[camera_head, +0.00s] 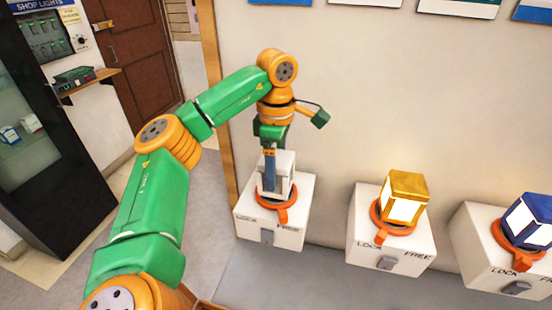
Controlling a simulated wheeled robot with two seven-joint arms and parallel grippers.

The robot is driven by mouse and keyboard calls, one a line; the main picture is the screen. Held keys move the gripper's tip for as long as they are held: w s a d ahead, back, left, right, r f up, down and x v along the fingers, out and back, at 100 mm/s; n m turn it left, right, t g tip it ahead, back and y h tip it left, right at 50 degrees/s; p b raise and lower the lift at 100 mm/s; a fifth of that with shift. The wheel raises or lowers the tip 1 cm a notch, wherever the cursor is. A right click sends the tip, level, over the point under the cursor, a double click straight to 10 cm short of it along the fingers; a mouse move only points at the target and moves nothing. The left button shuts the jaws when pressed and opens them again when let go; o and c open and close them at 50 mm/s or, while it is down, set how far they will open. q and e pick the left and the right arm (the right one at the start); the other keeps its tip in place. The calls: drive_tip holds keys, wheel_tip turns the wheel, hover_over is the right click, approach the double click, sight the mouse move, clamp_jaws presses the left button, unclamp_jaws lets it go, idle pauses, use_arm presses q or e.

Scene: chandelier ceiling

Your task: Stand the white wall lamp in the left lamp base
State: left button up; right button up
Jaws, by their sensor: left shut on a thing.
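The white wall lamp (284,186) is upright at the left lamp base (253,216), a white box with an orange ring and a grey switch (267,237) on its front. My left gripper (270,172) points down and is shut on the lamp, its blue finger in front of the lamp's body. The lamp's foot is at the orange ring (283,214); whether it is fully seated in it I cannot tell. My right gripper is not in view.
A gold lit lamp (406,196) stands in the middle base (362,222), and a blue lamp (530,217) in the right base (473,247). The wall is close behind. A dark cabinet (60,200) and a small shelf (88,85) are at the left.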

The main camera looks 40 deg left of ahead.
sight(277, 158)
use_arm(q)
drive_tip(key=shift+f, duration=0.15)
drive_tip(key=o, duration=1.4)
drive_tip(key=shift+o, duration=0.2)
wheel_tip(277, 158, up, 5)
drive_tip(key=shift+r+p, duration=0.1)
drive_tip(key=shift+p, duration=1)
drive_tip(key=shift+r, duration=0.25)
drive_tip(key=shift+s+d+r+b, duration=0.1)
drive_tip(key=shift+r+b, duration=0.2)
drive_tip(key=shift+r, duration=0.45)
